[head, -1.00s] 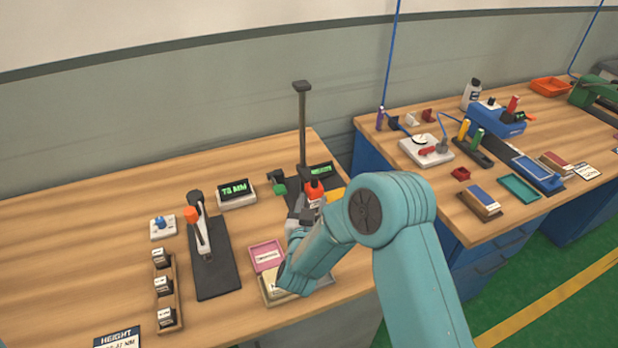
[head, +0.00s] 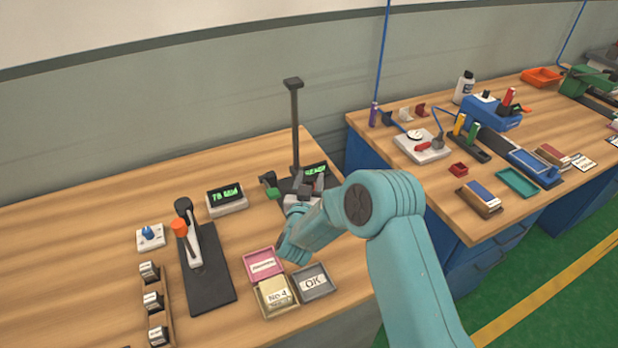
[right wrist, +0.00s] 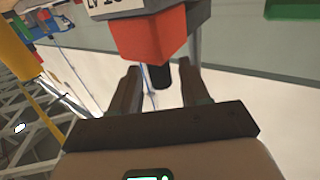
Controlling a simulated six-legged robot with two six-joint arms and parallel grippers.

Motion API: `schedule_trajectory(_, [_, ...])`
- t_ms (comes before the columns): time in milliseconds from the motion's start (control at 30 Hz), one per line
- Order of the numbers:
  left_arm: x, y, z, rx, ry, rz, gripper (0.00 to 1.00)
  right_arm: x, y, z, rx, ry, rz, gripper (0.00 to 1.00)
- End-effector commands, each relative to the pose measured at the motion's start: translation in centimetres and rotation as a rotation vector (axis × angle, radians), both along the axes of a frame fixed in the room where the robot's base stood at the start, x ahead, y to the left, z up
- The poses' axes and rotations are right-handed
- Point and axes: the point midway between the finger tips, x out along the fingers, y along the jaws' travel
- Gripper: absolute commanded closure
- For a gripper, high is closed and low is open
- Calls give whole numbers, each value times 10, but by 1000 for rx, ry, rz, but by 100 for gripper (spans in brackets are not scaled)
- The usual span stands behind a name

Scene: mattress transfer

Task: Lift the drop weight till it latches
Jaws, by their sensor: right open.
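The drop-weight rig stands at the back right of the left bench, with a tall dark post (head: 295,125). In the right wrist view an orange-red block (right wrist: 150,38) with a grey labelled upper part, seemingly the drop weight, is just beyond my fingertips. A short dark cylinder (right wrist: 158,76) hangs under it, seen between the fingers. My right gripper (right wrist: 160,82) is open and empty. In the head view my right gripper (head: 312,188) is in front of the rig's lower part and hides the weight. My left gripper is out of view.
Pink (head: 262,263), yellowish (head: 275,297) and grey (head: 314,281) trays lie in front. A black stand (head: 208,275) with an orange-tipped lever is left of them.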

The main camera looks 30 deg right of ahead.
Motion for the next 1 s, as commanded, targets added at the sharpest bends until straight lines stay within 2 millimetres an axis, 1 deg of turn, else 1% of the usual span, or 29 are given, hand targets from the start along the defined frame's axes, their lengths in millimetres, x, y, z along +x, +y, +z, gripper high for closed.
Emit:
schedule_trajectory(233, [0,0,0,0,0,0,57,3,-1,0,0,0,0,54])
schedule_trajectory(267, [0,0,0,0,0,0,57,3,-1,0,0,0,1,61])
schedule_trajectory(300, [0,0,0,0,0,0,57,4,-1,0,0,0,1,74])
schedule_trajectory(367, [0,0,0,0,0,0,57,4,-1,-1,1,1,1,93])
schedule_trajectory(400, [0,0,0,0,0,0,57,4,0,-1,1,1,1,100])
schedule_trajectory(567, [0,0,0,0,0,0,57,5,-1,1,1,-1,0,100])
schedule_trajectory(667, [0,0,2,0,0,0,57,5,-1,8,1,-2,0,100])
schedule_trajectory(767, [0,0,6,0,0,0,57,5,-1,23,0,-5,0,100])
schedule_trajectory(867, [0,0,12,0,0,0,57,5,-1,47,0,-6,0,100])
schedule_trajectory(1000, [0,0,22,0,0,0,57,5,-1,88,0,-10,0,100])
